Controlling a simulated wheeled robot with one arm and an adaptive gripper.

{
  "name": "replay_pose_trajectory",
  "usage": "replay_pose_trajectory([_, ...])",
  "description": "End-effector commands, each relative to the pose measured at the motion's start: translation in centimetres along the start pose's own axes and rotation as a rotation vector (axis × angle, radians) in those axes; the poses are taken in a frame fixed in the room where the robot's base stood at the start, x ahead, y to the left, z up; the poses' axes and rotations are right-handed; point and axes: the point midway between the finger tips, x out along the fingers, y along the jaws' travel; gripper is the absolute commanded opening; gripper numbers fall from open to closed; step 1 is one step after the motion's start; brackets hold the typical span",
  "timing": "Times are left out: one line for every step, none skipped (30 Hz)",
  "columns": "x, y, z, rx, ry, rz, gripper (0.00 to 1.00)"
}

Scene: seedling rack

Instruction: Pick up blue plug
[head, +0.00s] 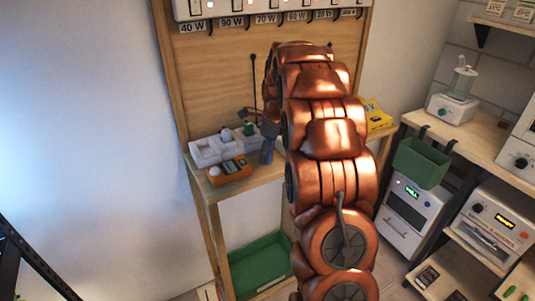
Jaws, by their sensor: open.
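My copper arm reaches up to the wooden shelf. My gripper (257,119) is small and dark at its far end, above the shelf beside the white socket block. It looks open, with nothing visibly held. The white socket block (207,152) lies on the shelf to the left of the gripper. A small grey-green piece (226,135) stands on it. A blue piece (267,151) shows just below the gripper, close to my arm. I cannot tell whether it is the blue plug. My arm hides the shelf to the right.
An orange tray (230,177) sits at the shelf's front left. A yellow box (377,118) is at the right end. Wattage labels hang under the white panel (265,7) above. A green tray (262,264) lies below. A green bin (421,163) hangs on the right bench.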

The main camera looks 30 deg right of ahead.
Motion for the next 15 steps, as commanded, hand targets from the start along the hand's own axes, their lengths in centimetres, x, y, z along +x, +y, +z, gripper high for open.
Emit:
replay_pose_trajectory([0.35,0.06,0.01,0.0,0.001,0.001,0.63])
replay_pose_trajectory([0.5,0.04,0.01,0.0,0.0,0.0,0.63])
replay_pose_trajectory([0.62,0.03,0.01,0.0,0.0,0.0,0.63])
replay_pose_trajectory([0.66,0.01,0.01,0.0,0.0,-0.001,0.63])
replay_pose_trajectory([0.67,0.0,0.01,0.0,0.0,-0.001,0.63])
replay_pose_trajectory([0.66,0.0,0.01,0.0,0.0,-0.001,0.63])
replay_pose_trajectory([0.65,-0.01,0.01,0.0,0.0,-0.001,0.63])
replay_pose_trajectory([0.65,-0.01,0.01,0.0,0.0,-0.001,0.63])
replay_pose_trajectory([0.65,-0.01,0.01,0.0,0.0,-0.001,0.61])
replay_pose_trajectory([0.64,-0.01,0.01,-0.001,0.0,-0.001,0.58])
replay_pose_trajectory([0.64,-0.01,0.01,-0.001,0.0,-0.001,0.55])
replay_pose_trajectory([0.64,-0.02,0.01,-0.001,0.0,-0.002,0.51])
replay_pose_trajectory([0.64,-0.01,0.01,-0.001,0.0,-0.001,0.48])
replay_pose_trajectory([0.64,-0.02,0.01,-0.001,0.0,-0.001,0.45])
replay_pose_trajectory([0.64,-0.02,0.01,-0.001,0.0,-0.001,0.4])
